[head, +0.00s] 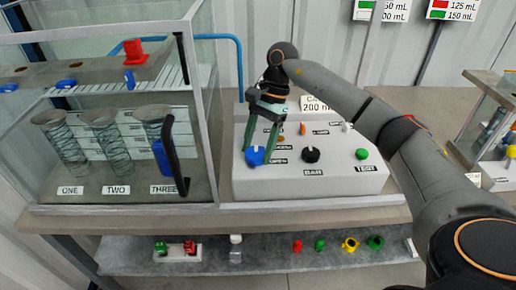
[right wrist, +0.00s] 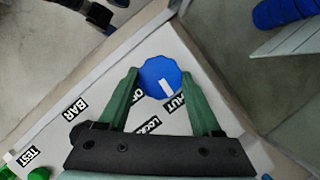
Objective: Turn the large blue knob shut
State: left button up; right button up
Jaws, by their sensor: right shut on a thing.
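The large blue knob (head: 255,157) sits at the left front of the white control panel (head: 310,181). My left gripper is in neither view.
A black knob (head: 311,154) and a green knob (head: 361,154) stand to the right on the panel. A glass case (head: 209,120) with a black handle (head: 172,160) and three coiled tubes stands close on the left. Small coloured parts lie on the shelf (head: 270,257) below.

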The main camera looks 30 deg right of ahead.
jog(key=shift+r+n, duration=0.1)
jog(key=shift+n, duration=0.5)
jog(key=o, duration=1.4)
jog(key=shift+w+p+v, duration=0.15)
jog(key=shift+p+v, duration=0.25)
jog(key=shift+v, duration=2.7)
jog(key=shift+w+p+v, duration=0.1)
jog(key=shift+p+v, duration=0.25)
jog(key=shift+v, duration=2.75)
jog(key=shift+s+a, duration=0.1)
